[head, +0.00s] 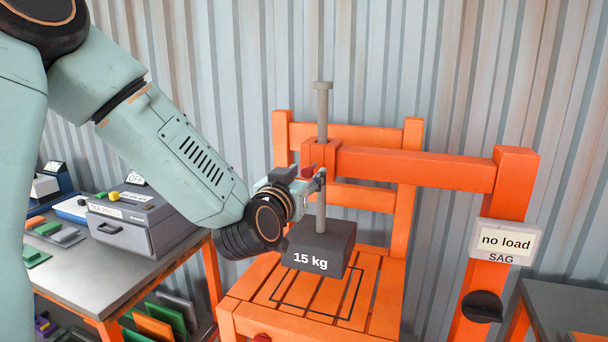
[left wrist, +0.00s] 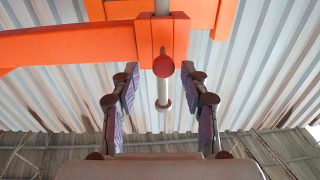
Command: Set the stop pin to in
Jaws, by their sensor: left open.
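The stop pin shows as a small red round knob (left wrist: 163,66) on the orange block (left wrist: 147,40) in the left wrist view. In the head view its red end (head: 308,170) is at the block beside the grey rod (head: 322,112), partly behind my gripper. The rod passes through the block and carries a dark 15 kg weight (head: 320,248) above the orange chair's seat. My left gripper (head: 318,182) is at the block, just below the pin. Its open fingers (left wrist: 160,76) stand either side of the knob in the left wrist view, with gaps. My right gripper is out of view.
An orange beam (head: 420,168) runs from the block to a post with a "no load" SAG sign (head: 506,242) and a black knob (head: 482,307). The orange chair (head: 235,298) stands below. A grey-topped bench (head: 75,262) with boxes is at left. Corrugated wall stands behind.

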